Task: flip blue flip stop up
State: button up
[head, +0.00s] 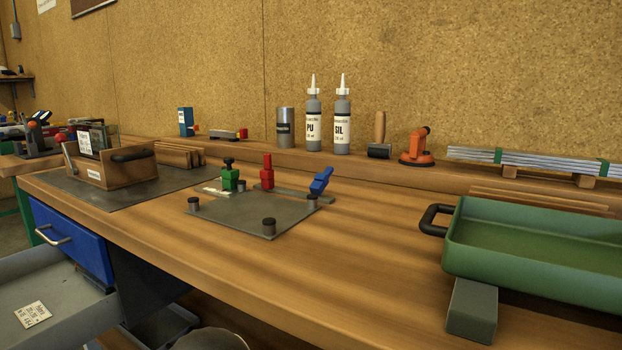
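The blue flip stop (321,181) is at the right rear corner of the grey plate (252,216) on the workbench. It is tilted, with its upper end leaning to the right. A red stop (267,172) stands upright to its left, and a green block with a dark knob (230,177) is further left. My gripper is not in this view, so its state is hidden.
Dark round posts (269,227) stand on the plate. A green tray with a black handle (540,243) is at the right. A wooden box (119,169) is at the left. Bottles (314,120) stand on the rear ledge. The bench between plate and tray is clear.

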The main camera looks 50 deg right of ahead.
aim_at(321, 181)
jog(key=k, duration=1)
jog(key=u, duration=0.2)
jog(key=i, duration=0.75)
jog(key=z, duration=1.1)
